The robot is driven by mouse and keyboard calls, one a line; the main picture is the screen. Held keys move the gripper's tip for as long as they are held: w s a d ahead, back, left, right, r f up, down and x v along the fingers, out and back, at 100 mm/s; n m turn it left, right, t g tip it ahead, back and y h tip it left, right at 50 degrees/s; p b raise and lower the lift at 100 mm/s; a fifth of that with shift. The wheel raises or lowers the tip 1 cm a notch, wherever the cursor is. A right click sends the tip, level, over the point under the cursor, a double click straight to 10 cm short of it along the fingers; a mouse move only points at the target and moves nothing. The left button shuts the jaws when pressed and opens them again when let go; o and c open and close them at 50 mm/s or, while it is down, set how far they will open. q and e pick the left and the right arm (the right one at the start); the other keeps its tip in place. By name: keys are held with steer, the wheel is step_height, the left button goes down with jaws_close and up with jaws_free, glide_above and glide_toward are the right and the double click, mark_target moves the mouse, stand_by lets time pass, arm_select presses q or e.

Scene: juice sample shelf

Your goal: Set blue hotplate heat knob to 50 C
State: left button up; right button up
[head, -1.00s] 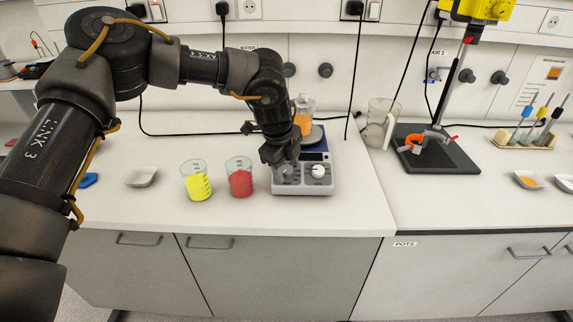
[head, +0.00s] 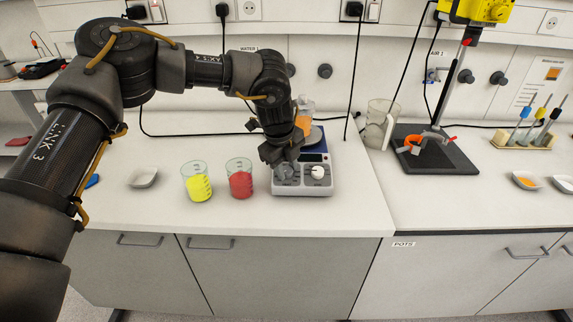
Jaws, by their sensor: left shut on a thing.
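The blue hotplate (head: 316,156) stands on the bench, with a pale front panel (head: 303,190) and a blue display strip. An orange-filled beaker (head: 304,121) is on its plate, partly behind my arm. A white right-hand knob (head: 318,173) is in plain view. My left gripper (head: 283,166) reaches down to the panel's left side and is shut on the left knob there, which it mostly hides. The dial markings are too small to read. My right gripper is not in view.
A beaker of yellow liquid (head: 196,182) and a beaker of red liquid (head: 240,179) stand just left of the hotplate. A clear jug (head: 378,124) and a dark stand base (head: 436,152) are to the right. The bench front is clear.

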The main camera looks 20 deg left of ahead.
arm_select(q)
steer(key=m+p, duration=0.2)
steer(key=m, duration=0.2)
steer(key=shift+r+g, duration=0.1)
steer(key=shift+g, duration=0.2)
steer(key=m+y+p, duration=0.1)
steer(key=m, duration=0.3)
steer(key=shift+d, duration=0.1)
steer(key=shift+w+m+p, duration=0.1)
steer(key=shift+m+p, duration=0.2)
steer(key=shift+m, duration=0.4)
steer(key=o, duration=1)
steer(key=shift+c, duration=0.2)
